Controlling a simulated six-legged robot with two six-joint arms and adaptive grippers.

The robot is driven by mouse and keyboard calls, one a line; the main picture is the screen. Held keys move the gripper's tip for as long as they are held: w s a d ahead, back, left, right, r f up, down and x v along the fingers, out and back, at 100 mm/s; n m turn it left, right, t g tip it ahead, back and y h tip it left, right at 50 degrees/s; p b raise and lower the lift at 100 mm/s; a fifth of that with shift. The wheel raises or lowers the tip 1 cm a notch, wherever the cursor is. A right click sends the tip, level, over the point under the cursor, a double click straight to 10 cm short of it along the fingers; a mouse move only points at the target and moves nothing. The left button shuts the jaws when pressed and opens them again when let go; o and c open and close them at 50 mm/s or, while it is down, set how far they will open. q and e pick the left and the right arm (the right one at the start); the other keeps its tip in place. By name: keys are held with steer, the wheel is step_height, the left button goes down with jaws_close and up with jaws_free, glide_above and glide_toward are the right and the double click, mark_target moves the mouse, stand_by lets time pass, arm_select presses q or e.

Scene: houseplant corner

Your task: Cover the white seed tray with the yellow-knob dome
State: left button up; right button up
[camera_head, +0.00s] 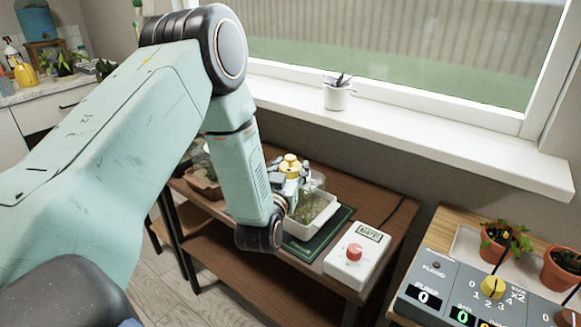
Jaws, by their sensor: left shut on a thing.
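The white seed tray (318,229) holds green seedlings and stands on a dark green mat on the brown bench, partly hidden behind my left forearm. My left gripper (290,172) is shut on the yellow knob (290,160) of the clear dome (319,181). The dome is at the back of the white tray in the picture, and most of it is hidden or hard to make out. I cannot tell whether its rim touches the tray. My right gripper is out of view.
A terracotta-coloured tray (205,186) stands to the left on the bench, partly hidden by my arm. A white timer box with a red knob (354,252) stands right of the mat (318,247). A grey control panel (480,297) and potted plants are at the right.

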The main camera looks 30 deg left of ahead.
arm_select(q)
steer(key=o, duration=1.3)
steer(key=v, duration=1.2)
steer(key=shift+s+d, duration=0.1)
